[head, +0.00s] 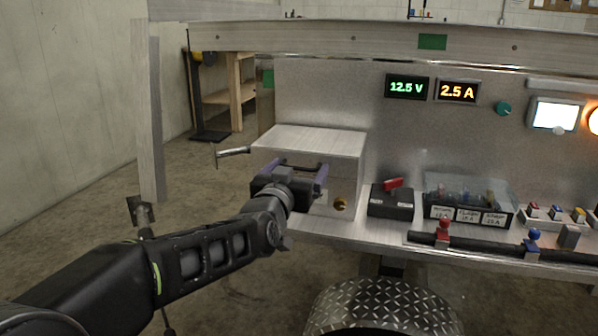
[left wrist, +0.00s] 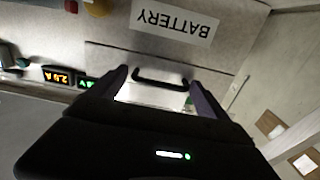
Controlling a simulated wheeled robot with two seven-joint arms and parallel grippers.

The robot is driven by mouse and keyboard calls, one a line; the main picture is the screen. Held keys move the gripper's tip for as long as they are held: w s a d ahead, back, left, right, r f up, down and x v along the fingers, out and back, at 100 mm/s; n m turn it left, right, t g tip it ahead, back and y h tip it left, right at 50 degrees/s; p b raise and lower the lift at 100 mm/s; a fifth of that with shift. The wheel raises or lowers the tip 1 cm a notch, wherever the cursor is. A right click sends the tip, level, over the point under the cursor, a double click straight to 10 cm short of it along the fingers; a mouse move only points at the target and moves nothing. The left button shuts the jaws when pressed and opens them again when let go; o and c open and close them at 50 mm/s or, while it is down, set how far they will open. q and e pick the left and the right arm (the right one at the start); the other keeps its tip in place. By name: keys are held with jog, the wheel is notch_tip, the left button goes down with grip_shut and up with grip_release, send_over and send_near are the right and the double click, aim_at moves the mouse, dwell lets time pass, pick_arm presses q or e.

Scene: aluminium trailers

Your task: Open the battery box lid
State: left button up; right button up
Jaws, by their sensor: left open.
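The battery box (head: 346,170) is a metal box on the trailer's shelf, and its lid (head: 310,138) looks shut. My left gripper (head: 301,172) is open in front of the box's front face. In the left wrist view, which is upside down, a dark bar handle (left wrist: 160,81) shows between the open fingers (left wrist: 158,92). I cannot tell whether the fingers touch it. A white BATTERY label (left wrist: 175,20) is on the same face. A brass knob (head: 340,204) sits low on the front, right of the gripper. My right gripper is out of view.
Right of the box stand a black switch block with a red lever (head: 392,198) and a clear fuse box (head: 468,203). A bar (head: 233,151) juts out left of the box. A trailer beam (head: 380,40) runs above. A diamond-plate fender (head: 383,305) is below.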

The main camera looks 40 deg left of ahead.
pick_arm(q)
jog(key=shift+w+a, duration=0.2)
jog(key=shift+w, duration=0.25)
jog(key=shift+c, duration=0.3)
